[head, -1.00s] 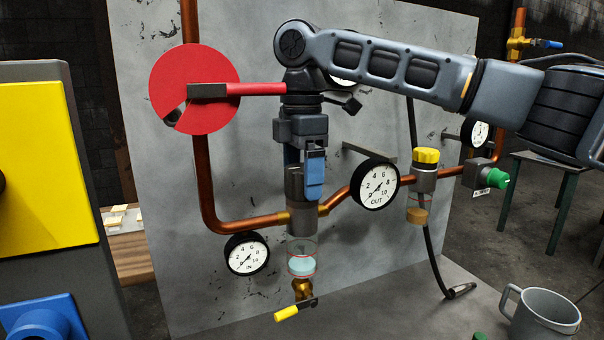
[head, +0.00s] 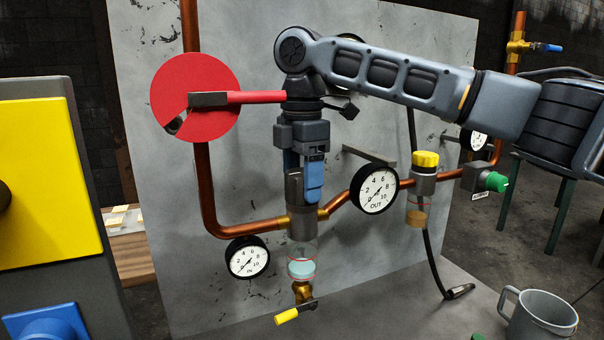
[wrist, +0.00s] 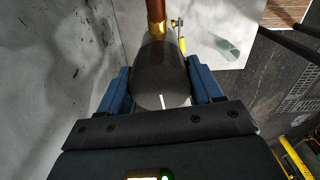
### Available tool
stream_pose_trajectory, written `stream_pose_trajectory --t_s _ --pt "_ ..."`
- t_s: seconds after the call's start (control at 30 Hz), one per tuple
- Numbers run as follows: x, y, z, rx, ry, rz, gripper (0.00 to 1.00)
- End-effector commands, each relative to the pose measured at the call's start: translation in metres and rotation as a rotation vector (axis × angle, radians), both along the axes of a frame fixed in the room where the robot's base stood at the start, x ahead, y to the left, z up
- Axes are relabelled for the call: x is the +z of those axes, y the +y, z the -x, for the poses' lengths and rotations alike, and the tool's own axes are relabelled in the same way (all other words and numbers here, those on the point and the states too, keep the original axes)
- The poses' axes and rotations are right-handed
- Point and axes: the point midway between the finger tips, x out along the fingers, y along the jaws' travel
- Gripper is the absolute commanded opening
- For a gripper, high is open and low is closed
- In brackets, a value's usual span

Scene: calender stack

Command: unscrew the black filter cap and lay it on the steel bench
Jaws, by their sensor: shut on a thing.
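The black filter cap (wrist: 158,80) is a dark round cylinder with a white line on its face, seen end-on in the wrist view. In the head view the cap (head: 295,188) shows partly behind a blue finger, at the top of the grey filter body (head: 302,228). My gripper (head: 304,186) points down and is shut on the cap. In the wrist view its blue fingers (wrist: 161,88) stand on either side of the cap. A clear bowl (head: 302,262) with pale blue liquid hangs below the body. The steel bench (head: 400,310) lies below the panel.
A red disc with a red-handled lever (head: 255,97) is close left of my wrist. The OUT gauge (head: 375,189) is close on the right, the IN gauge (head: 248,257) lower left. A yellow-handled valve (head: 294,313) is under the bowl. A grey mug (head: 540,315) stands at right.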

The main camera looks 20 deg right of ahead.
Motion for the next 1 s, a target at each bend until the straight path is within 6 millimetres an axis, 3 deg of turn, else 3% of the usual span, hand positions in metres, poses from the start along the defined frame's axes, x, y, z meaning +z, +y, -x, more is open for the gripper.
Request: stream_pose_trajectory --t_s 0.57,0.8,1.0 --pt "0.0000 -0.0001 -0.0001 0.090 -0.001 0.001 0.38" --pt "0.0000 0.0001 -0.0002 0.254 -0.001 0.000 0.38" --pt "0.0002 -0.0003 -0.0002 0.271 -0.001 0.001 0.38"
